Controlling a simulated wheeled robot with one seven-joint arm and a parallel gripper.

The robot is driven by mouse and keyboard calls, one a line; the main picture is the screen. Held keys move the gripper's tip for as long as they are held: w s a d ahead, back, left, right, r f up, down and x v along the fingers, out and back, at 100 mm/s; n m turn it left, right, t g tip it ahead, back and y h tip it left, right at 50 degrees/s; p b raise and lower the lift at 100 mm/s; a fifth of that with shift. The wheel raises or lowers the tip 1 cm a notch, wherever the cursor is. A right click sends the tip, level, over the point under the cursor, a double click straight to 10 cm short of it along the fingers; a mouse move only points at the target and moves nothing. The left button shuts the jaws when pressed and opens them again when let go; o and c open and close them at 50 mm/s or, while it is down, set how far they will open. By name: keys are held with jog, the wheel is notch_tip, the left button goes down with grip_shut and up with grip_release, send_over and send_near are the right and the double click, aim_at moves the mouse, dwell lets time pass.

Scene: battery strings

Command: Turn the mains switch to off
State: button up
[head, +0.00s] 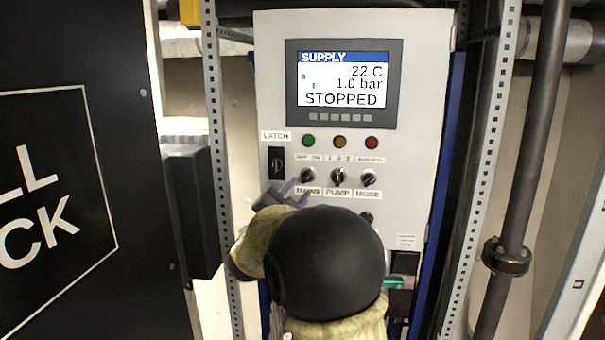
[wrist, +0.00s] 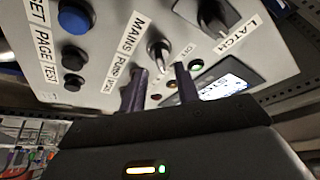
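The mains switch (head: 307,175) is a small dark rotary knob with a pale pointer. It is the left one of three in a row on the grey control panel (head: 410,140), above the MAINS label. Its exact angle is too small to read in the head view. The wrist view shows the knob (wrist: 159,48) just beyond the fingertips. My gripper (head: 297,192) is at the panel by the MAINS label, its purple fingers apart with nothing seen between them. In the wrist view the gripper (wrist: 161,72) straddles the line to the knob; whether it touches is unclear.
The pump switch (head: 338,176) and mode switch (head: 369,178) sit close to the right. The black latch switch (head: 276,162) is close on the left. The display (head: 343,87) reads STOPPED. Metal uprights and a pipe (head: 520,170) flank the panel.

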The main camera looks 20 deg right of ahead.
aim_at(304, 181)
jog(key=p+x, duration=0.1)
jog(key=x, duration=0.1)
jog(key=shift+w+d+r, duration=0.25)
jog(key=shift+w+d+p, duration=0.3)
jog(key=shift+d, duration=0.1)
grip_shut()
